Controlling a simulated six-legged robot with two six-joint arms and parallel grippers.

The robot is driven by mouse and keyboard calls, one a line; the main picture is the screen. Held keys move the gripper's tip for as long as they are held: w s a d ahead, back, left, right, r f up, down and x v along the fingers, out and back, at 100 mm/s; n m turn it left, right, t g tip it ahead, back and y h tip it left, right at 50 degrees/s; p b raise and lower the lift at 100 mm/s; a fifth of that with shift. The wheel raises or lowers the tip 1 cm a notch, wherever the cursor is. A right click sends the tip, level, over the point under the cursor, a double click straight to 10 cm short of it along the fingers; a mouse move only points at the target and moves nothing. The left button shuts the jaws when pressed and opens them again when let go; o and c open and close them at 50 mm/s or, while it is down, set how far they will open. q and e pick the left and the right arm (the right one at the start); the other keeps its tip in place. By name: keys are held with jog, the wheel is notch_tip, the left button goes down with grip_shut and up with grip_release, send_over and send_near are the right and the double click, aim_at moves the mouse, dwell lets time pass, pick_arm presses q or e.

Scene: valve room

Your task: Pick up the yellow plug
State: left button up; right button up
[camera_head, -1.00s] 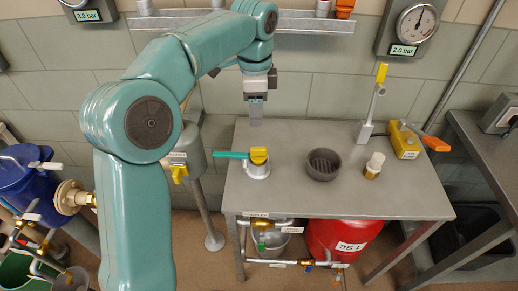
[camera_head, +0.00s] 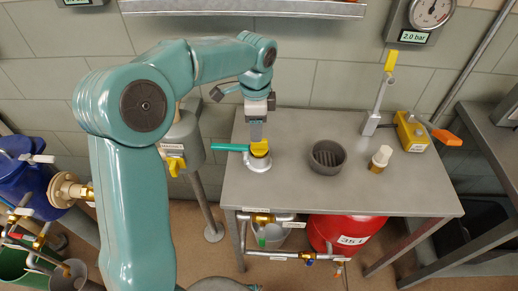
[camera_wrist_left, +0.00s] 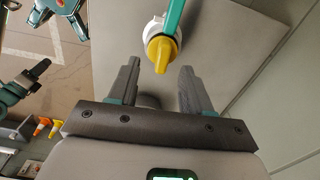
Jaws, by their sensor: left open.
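The yellow plug (camera_head: 260,148) sits on a pale round fitting on the grey table, with a teal lever (camera_head: 232,147) reaching out to its left. My left gripper (camera_head: 257,134) points down just above the plug, and its tips overlap the plug's top edge in the head view. In the left wrist view the yellow plug (camera_wrist_left: 160,50) shows ahead, between the lines of the two spread fingers. My left gripper (camera_wrist_left: 159,67) is open with nothing between its fingers.
On the table (camera_head: 300,199) stand a dark ribbed bowl (camera_head: 327,160), a small white-capped bottle (camera_head: 380,158) and an upright lever with a yellow tip (camera_head: 381,95). A yellow block (camera_head: 410,132) with an orange handle is at the right. The table's front is bare.

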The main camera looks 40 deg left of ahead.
pick_arm(q)
send_over(259, 150)
jog(key=f, duration=0.4)
jog(key=shift+w+a+f, duration=0.15)
jog(key=shift+w+f, duration=0.05)
jog(key=shift+w, duration=0.2)
jog(key=shift+s+f, duration=0.15)
jog(key=shift+f, duration=0.3)
jog(key=shift+w+a+f, duration=0.1)
jog(key=shift+w, duration=0.1)
jog(key=shift+s, duration=0.15)
grip_shut()
